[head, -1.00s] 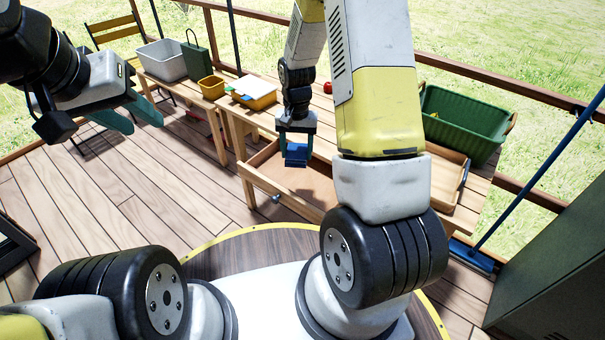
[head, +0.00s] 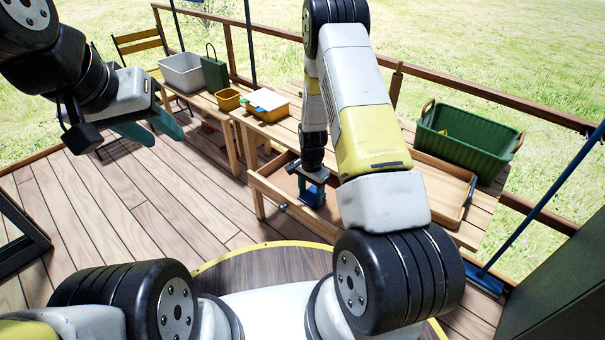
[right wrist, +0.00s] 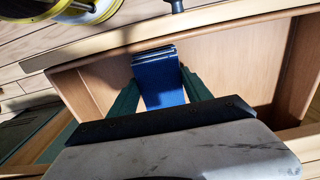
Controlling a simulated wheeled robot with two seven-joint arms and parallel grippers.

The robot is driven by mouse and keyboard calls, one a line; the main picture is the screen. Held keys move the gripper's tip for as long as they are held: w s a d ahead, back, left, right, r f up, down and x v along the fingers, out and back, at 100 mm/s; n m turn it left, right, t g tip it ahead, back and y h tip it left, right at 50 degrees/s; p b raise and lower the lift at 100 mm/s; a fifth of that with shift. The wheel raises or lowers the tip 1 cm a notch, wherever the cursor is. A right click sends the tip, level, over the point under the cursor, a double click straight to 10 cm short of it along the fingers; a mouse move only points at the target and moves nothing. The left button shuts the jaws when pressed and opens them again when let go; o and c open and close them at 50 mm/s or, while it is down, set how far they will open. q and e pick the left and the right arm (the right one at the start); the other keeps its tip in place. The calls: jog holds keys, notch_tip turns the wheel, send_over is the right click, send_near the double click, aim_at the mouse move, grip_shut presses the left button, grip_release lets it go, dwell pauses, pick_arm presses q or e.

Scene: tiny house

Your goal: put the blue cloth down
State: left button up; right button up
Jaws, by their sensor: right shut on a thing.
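The blue cloth (head: 313,196) is a folded, flat piece held in my right gripper (head: 314,179). It also shows in the right wrist view (right wrist: 160,85), between the two green fingers of the right gripper (right wrist: 162,92). The cloth is over or inside the open wooden drawer (right wrist: 235,65), near its front wall. I cannot tell whether it touches the drawer floor. The drawer's front (head: 292,212) shows in the head view, and my right arm hides part of it. My left gripper (head: 150,129) is open and empty, over the deck at the left.
The drawer sits under a wooden table (head: 480,205). On the table are a green basket (head: 465,148) and a wooden tray (head: 462,196). A blue broom (head: 540,205) leans at right.

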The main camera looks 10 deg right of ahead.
jog(key=shift+f, duration=0.3)
jog(key=o, duration=1.5)
jog(key=shift+c, duration=0.2)
notch_tip(320, 180, up, 12)
notch_tip(320, 180, up, 11)
jog(key=n+t+y, duration=0.1)
jog(key=n, duration=0.1)
send_over(311, 195)
jog(key=s+a, duration=0.1)
jog(key=s, duration=0.1)
jog(key=s+r+n+t, duration=0.25)
jog(key=s+r, duration=0.35)
jog(key=r, duration=0.6)
jog(key=s+r+n+t, duration=0.1)
jog(key=s+r+n, duration=0.2)
jog(key=s+r, duration=0.2)
jog(key=s+a+r+n+t+y, duration=0.1)
jog(key=s+r+n, duration=0.2)
jog(key=s, duration=0.8)
notch_tip(311, 195, up, 3)
jog(key=shift+s+a+f+t, duration=0.1)
jog(key=shift+s+a+t, duration=0.05)
jog(key=shift+s+t, duration=0.15)
